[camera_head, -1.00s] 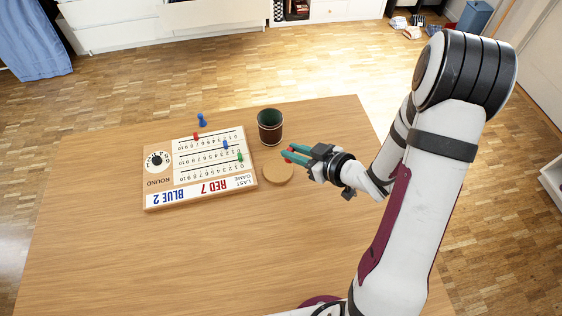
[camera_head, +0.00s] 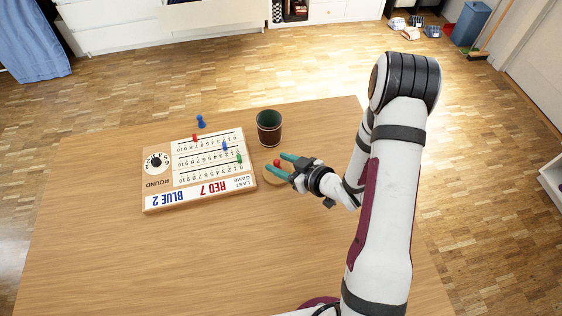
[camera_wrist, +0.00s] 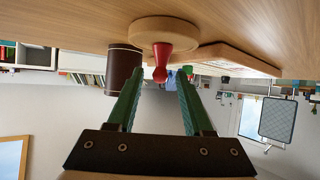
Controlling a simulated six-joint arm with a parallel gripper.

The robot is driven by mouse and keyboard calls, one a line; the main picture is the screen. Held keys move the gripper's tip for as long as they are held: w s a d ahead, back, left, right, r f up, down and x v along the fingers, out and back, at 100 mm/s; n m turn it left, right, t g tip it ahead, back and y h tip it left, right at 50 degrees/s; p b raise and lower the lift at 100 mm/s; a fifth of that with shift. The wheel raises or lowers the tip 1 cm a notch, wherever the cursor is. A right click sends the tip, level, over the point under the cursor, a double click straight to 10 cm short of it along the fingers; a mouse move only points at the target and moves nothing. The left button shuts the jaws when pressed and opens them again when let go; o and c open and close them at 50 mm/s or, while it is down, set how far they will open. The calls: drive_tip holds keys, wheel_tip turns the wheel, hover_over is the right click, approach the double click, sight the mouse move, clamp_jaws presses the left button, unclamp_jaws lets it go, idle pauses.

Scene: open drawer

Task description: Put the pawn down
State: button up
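The red pawn (camera_head: 277,162) stands upright on the round wooden disc (camera_head: 272,180), beside the score board. The wrist view is upside down; there the pawn (camera_wrist: 161,62) hangs head down from the disc (camera_wrist: 164,27) in the picture, its base against it. My gripper (camera_head: 278,163) is open, with its green fingers apart on either side of the pawn. In the wrist view the gripper (camera_wrist: 159,74) shows a clear gap between each finger and the pawn. The fingers hide part of the disc in the head view.
A dark brown cup (camera_head: 269,128) stands just behind the disc. The wooden score board (camera_head: 205,198) with small red, blue and green markers lies to the left. A blue pawn (camera_head: 201,121) stands behind the board. The table's front and left (camera_head: 130,260) are clear.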

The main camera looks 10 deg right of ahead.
drive_tip(key=shift+r, duration=0.2)
drive_tip(key=s+d+r+m+g+h, duration=0.6)
drive_tip(key=s+d+r+h, duration=0.4)
drive_tip(key=d, duration=0.4)
drive_tip(key=s+a+r+m+g+y, duration=0.2)
drive_tip(key=s+a+r+m, duration=0.1)
drive_tip(key=s+a, duration=0.5)
drive_tip(key=s+a+r+m+g+y, duration=0.2)
drive_tip(key=s+a+r, duration=0.3)
drive_tip(key=s+a, duration=0.3)
drive_tip(key=shift+s+m+y, duration=0.5)
drive_tip(key=shift+s+m, duration=0.2)
drive_tip(key=shift+s, duration=0.2)
